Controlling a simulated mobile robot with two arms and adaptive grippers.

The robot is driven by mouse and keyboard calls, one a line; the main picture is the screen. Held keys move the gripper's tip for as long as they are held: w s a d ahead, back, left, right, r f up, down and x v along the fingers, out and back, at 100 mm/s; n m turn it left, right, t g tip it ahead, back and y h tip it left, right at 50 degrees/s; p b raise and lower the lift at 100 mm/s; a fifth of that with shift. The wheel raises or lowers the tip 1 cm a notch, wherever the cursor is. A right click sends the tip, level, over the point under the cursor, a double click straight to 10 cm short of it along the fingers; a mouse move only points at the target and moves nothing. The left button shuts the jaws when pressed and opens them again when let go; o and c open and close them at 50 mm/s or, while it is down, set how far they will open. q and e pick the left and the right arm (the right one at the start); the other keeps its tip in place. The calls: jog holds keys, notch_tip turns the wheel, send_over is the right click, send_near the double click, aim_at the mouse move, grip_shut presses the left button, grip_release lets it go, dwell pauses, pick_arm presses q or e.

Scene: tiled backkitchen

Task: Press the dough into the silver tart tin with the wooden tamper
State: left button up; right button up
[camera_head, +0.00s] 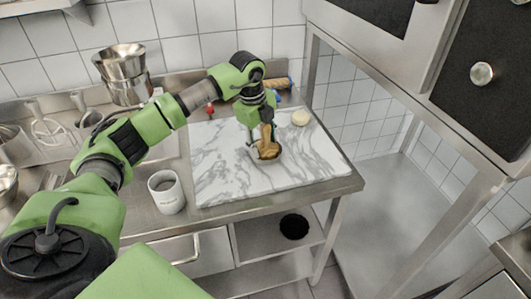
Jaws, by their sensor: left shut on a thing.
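My left gripper (261,127) hangs over the marble board (225,177) and is shut on the wooden tamper (266,135), held roughly upright. The tamper's lower end is at a small golden-brown round thing (269,153) on the board, which looks like the dough in its tin. The silver tin's rim cannot be made out clearly, and I cannot tell whether the tamper touches the dough. A pale round piece (300,118) lies behind it to the right on the board. My right gripper is not in view.
A white mug (166,192) stands left of the board on the steel table. A rolling pin (277,83) and a small red item (210,109) are at the back. Metal bowls (124,72) are stacked at the back left. The board's front is clear.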

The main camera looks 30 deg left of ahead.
aim_at(263, 126)
pick_arm(q)
jog(key=shift+f+p, duration=0.15)
jog(key=shift+p, duration=0.8)
dwell(2.5)
dwell(0.4)
jog(key=shift+w+r+p, duration=0.15)
jog(key=shift+r+p, duration=0.75)
jog(key=shift+r, duration=0.25)
jog(key=shift+w+p+v, duration=0.25)
jog(key=shift+p+v, duration=0.5)
jog(key=shift+v, duration=0.4)
jog(key=shift+w+p+v, duration=0.2)
jog(key=shift+p+v, duration=0.6)
jog(key=shift+v, duration=0.35)
jog(key=shift+w+p+v, duration=0.25)
jog(key=shift+p+v, duration=0.5)
jog(key=shift+v, duration=0.35)
jog(key=shift+d+r, duration=0.1)
jog(key=shift+r, duration=0.05)
